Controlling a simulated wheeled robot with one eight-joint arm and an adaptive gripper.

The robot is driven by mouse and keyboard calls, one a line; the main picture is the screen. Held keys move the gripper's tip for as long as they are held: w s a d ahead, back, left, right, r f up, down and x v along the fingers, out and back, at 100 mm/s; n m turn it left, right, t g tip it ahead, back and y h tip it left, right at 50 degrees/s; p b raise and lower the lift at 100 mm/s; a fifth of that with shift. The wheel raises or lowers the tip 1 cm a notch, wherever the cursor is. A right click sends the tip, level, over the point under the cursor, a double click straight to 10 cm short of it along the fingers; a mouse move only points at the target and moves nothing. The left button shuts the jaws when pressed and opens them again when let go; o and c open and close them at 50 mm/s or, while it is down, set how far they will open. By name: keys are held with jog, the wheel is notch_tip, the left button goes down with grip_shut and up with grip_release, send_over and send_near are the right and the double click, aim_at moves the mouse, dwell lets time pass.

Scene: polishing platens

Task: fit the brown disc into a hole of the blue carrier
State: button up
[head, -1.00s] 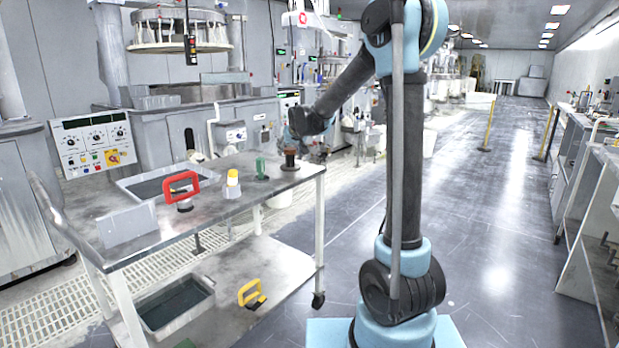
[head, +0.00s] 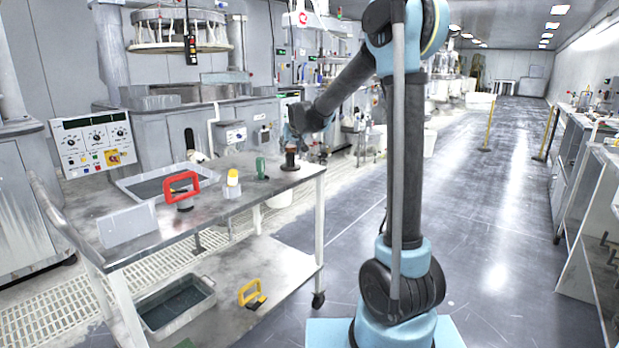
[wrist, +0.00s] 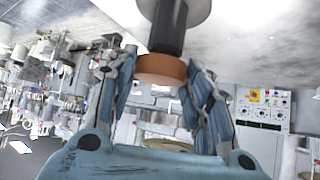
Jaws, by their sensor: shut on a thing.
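The brown disc (wrist: 161,69) shows in the wrist view at the end of a dark post with a pale round base (wrist: 175,12). My gripper (wrist: 160,72) has its blue fingers on both sides of the disc and is shut on it. In the head view the disc (head: 291,150) is a small brown shape on the dark post, at the far right corner of the cart top. The fingers are too small there to make out clearly. I cannot make out the blue carrier in either view.
The metal cart (head: 225,205) also bears a red-handled tool (head: 181,189), a white and yellow bottle (head: 233,184), a green object (head: 261,168) and a shallow tray (head: 125,186). A yellow-handled tool (head: 251,295) lies on the lower shelf. Floor at the right is open.

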aim_at(291, 147)
jog(key=shift+r, duration=3)
